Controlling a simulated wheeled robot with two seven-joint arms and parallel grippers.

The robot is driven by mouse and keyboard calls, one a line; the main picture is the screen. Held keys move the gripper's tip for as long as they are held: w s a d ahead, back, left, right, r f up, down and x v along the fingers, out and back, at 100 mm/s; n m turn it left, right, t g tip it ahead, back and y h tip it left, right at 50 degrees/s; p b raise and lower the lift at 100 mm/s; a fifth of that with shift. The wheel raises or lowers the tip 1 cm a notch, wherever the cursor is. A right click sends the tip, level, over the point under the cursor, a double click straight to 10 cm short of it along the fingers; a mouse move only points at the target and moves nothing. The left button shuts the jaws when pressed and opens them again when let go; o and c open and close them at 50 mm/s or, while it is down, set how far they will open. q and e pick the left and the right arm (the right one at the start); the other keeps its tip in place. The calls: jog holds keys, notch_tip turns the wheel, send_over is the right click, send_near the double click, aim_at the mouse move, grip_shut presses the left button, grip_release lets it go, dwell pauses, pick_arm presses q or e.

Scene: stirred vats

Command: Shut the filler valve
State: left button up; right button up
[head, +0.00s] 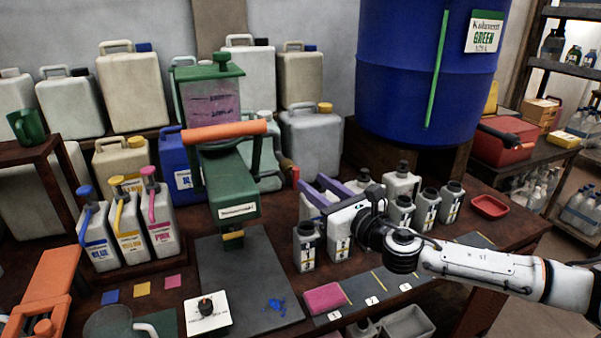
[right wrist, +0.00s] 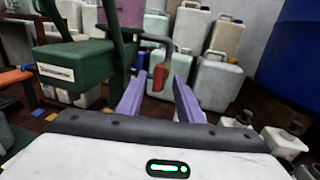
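The green filler (head: 233,187) stands on the bench with a clear hopper of pinkish liquid and an orange bar across its front. The filler valve's red-orange handle (head: 295,177) sticks out at the filler's right side. In the right wrist view the handle (right wrist: 159,76) hangs upright from a dark pipe. My right gripper (head: 312,190) has purple fingers, spread apart and empty, pointing towards the valve. In the right wrist view the handle shows between the fingertips (right wrist: 158,82), seemingly just beyond them. No contact is visible.
Small grey bottles (head: 427,208) stand close around my right gripper. Blue, yellow and pink jugs (head: 128,232) stand left of the filler. A pink sponge (head: 325,297) lies in front. Large canisters (head: 313,140) and a blue drum (head: 420,75) stand behind.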

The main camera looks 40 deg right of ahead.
aim_at(298, 172)
jog(key=w+p, duration=0.1)
jog(key=w, duration=0.5)
jog(key=shift+w+d, duration=0.1)
jog(key=shift+w, duration=0.2)
grip_shut()
